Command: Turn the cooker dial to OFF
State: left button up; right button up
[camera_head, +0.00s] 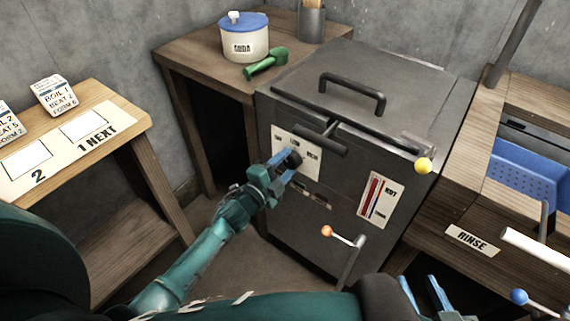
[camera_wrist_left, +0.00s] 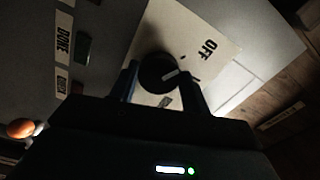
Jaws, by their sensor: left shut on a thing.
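The black cooker dial (camera_head: 294,158) sits on a white label plate (camera_head: 312,168) on the front of the dark grey cooker (camera_head: 350,255). My left gripper (camera_head: 284,170) is at the dial, with its fingers on either side of it and shut on it. In the left wrist view the dial (camera_wrist_left: 155,70) shows between the fingertips. Its white mark points right and slightly up. The OFF print (camera_wrist_left: 209,50) is up and to the right of the dial, not in line with the mark. My right gripper (camera_head: 422,290) is empty and open at the bottom right.
The cooker has a lid handle (camera_head: 352,92), a yellow-knobbed lever (camera_head: 423,165) and an orange-knobbed lever (camera_head: 328,231). A red gauge (camera_head: 375,200) is beside the dial plate. A SODA pot (camera_head: 244,40) and green scoop (camera_head: 265,63) are on the table behind. A RINSE bench stands right.

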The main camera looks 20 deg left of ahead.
pick_arm(q)
jog(key=o, duration=0.8)
jog(key=shift+c, duration=0.2)
jog(key=shift+o, duration=1.2)
jog(key=p+v, duration=0.1)
jog(key=v, duration=1.2)
jog(key=shift+s, duration=0.1)
